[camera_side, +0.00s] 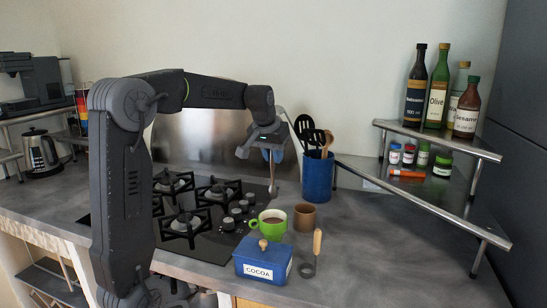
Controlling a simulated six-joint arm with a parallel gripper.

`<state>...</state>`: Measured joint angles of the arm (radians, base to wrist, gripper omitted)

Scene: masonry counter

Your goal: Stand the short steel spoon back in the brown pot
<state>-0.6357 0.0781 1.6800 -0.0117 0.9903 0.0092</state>
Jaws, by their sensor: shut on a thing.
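My gripper (270,154) is shut on a thin, upright thing, which looks like the short steel spoon (273,182). The spoon hangs below the fingers, above the counter by the right edge of the hob. Its upper part is hidden by the fingers, and its lower end is too small to make out clearly. The small brown pot (304,218) stands upright on the counter, to the right of and nearer the camera than my gripper. No utensil shows standing in the brown pot.
A blue crock (317,178) with several utensils stands close right of my gripper. A green mug (270,223), blue cocoa box (263,262) and wooden-handled tool (317,243) surround the pot's near side. A gas hob (195,247) lies left; bottles stand on a corner shelf (450,143) right.

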